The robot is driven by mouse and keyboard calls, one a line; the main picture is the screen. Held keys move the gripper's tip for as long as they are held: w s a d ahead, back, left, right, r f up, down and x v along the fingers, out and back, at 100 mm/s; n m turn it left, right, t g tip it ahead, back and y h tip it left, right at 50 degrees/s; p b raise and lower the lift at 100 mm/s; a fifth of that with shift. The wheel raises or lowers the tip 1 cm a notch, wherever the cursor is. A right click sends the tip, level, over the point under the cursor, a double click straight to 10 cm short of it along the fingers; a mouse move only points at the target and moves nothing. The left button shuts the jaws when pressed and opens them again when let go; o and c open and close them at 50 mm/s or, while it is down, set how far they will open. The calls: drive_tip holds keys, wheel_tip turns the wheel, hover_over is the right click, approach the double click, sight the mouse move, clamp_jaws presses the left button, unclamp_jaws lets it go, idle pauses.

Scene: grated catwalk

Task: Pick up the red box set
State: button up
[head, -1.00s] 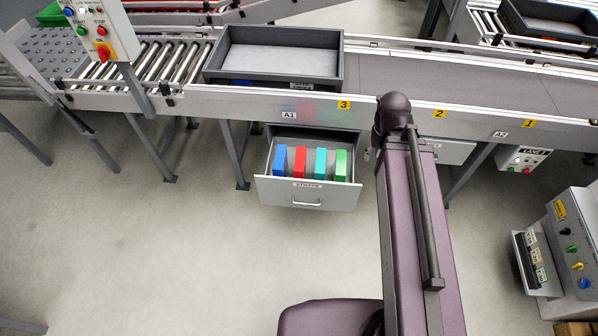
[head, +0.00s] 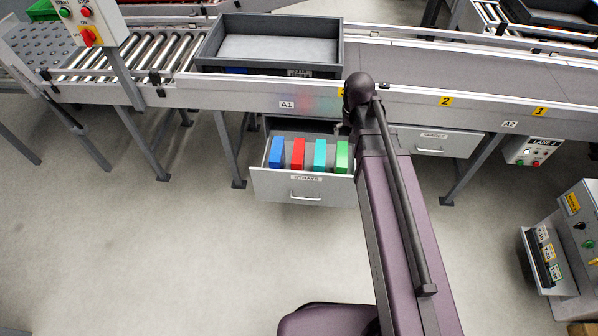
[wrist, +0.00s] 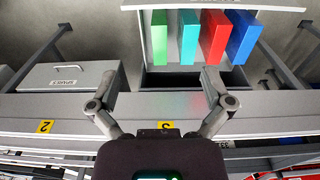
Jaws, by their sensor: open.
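The red box set (head: 298,153) stands upright in an open drawer (head: 303,190) under the conveyor, between a blue box (head: 276,151) and a teal box (head: 320,155). A green box (head: 342,157) stands at the right end of the row. In the wrist view the red box (wrist: 214,38) is upper right of my gripper (wrist: 160,88), between the teal box (wrist: 188,38) and the blue box (wrist: 243,38). My gripper is open, with its fingers spread and nothing between them. The gripper is hidden in the head view; only my arm shows there.
A grey tray (head: 268,48) sits on the conveyor above the drawer. The conveyor side rail (head: 400,101) runs across the view. A closed drawer (head: 433,140) is right of the open one. A control box (head: 535,150) and a grey unit (head: 575,235) stand at right. Floor in front is clear.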

drive_tip(key=t+b, duration=0.1)
drive_tip(key=b, duration=1.4)
hover_over(298, 151)
drive_tip(key=s+d, duration=0.1)
wheel_tip(298, 151, down, 17)
drive_tip(key=shift+w+a+b, duration=0.15)
drive_tip(key=shift+a+b, duration=0.05)
drive_tip(key=shift+b, duration=0.15)
drive_tip(key=shift+f, duration=0.2)
drive_tip(key=f+b, duration=0.2)
drive_tip(key=b, duration=0.1)
drive_tip(key=f+b, duration=0.2)
drive_tip(key=f, duration=0.1)
drive_tip(key=w+f+b, duration=0.1)
drive_tip(key=f+b, duration=0.2)
drive_tip(key=shift+f+b, duration=0.15)
drive_tip(key=shift+b, duration=0.15)
drive_tip(key=f+b, duration=0.3)
drive_tip(key=shift+a+f, duration=0.2)
drive_tip(key=shift+a, duration=0.05)
drive_tip(key=shift+w+f+b, duration=0.1)
drive_tip(key=shift+f+b, duration=0.8)
drive_tip(key=shift+b, duration=0.2)
